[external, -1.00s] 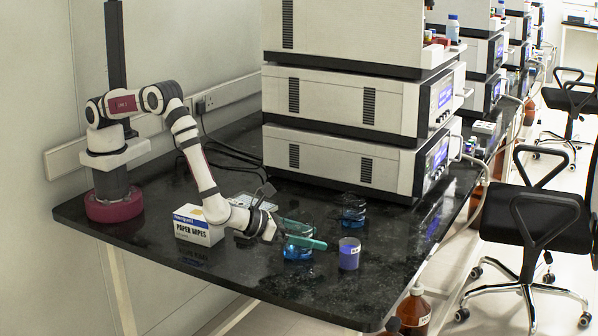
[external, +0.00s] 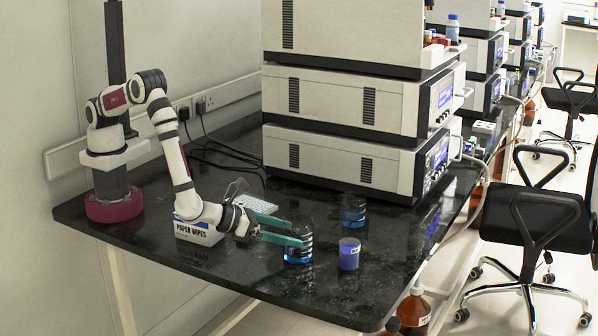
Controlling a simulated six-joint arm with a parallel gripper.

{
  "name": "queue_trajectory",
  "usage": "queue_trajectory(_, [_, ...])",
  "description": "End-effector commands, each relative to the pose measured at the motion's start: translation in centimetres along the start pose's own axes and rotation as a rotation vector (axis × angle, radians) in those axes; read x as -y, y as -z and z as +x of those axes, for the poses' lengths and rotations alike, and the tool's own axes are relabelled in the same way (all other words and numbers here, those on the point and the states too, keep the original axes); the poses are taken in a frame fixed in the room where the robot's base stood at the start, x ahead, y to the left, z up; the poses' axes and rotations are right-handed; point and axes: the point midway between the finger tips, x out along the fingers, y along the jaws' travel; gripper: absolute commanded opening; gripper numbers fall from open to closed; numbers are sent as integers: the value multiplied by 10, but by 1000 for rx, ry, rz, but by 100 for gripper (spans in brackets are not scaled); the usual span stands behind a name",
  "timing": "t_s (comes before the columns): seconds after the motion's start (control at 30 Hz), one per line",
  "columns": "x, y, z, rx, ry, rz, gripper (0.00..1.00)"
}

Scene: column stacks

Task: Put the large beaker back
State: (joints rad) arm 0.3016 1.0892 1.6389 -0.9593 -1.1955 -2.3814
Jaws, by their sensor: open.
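Two glass beakers with blue liquid stand on the black bench. The other beaker (external: 353,212) stands farther back, near the instrument stack. Which of them is the large one I cannot tell for sure; the front one looks a little larger. My gripper (external: 291,231) is open, with green fingers spread. It is level with the front beaker's upper part, to its left, and holds nothing. The lower fingertip overlaps the front beaker in this view; whether it touches I cannot tell.
A blue-purple cylindrical container (external: 349,253) stands close to the right of the front beaker. A paper wipes box (external: 197,231) sits below my forearm. A white keyboard-like object (external: 256,204) lies behind the gripper. Stacked instruments (external: 340,160) block the back. The bench front is clear.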

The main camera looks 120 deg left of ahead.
Motion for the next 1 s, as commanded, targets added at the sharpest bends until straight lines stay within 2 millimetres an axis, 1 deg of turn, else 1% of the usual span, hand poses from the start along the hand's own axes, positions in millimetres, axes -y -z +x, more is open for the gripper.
queue_trajectory(0.03, [2, 0, -14, 0, 3, 1, 100])
queue_trajectory(0.1, [1, 0, -31, 1, 3, 0, 100])
queue_trajectory(0.2, [1, 0, -47, 0, 1, 0, 100])
queue_trajectory(0.3, [0, 0, -56, 1, 0, -1, 100])
queue_trajectory(0.4, [0, -1, -58, -1, 2, 3, 100])
queue_trajectory(0.47, [8, -8, -59, -19, 43, 62, 100])
queue_trajectory(0.5, [19, -19, -63, -45, 111, 163, 100])
queue_trajectory(0.53, [29, -30, -69, -65, 189, 280, 100])
queue_trajectory(0.57, [40, -43, -78, -78, 290, 432, 100])
queue_trajectory(0.6, [52, -60, -98, -74, 449, 684, 100])
queue_trajectory(0.63, [55, -71, -118, -47, 580, 901, 100])
queue_trajectory(0.67, [52, -79, -141, 1, 712, 1133, 100])
queue_trajectory(0.7, [39, -86, -173, 93, 878, 1445, 100])
queue_trajectory(0.73, [22, -87, -197, 182, 995, 1682, 100])
queue_trajectory(0.77, [0, -87, -220, 282, 1106, 1917, 100])
queue_trajectory(0.8, [-38, -82, -248, 430, 1245, 2224, 100])
queue_trajectory(0.87, [-104, -72, -281, 659, 1443, 2640, 100])
queue_trajectory(0.9, [-148, -65, -296, -694, -1361, -2482, 100])
queue_trajectory(1.0, [-237, -55, -319, -664, -1156, -1984, 100])
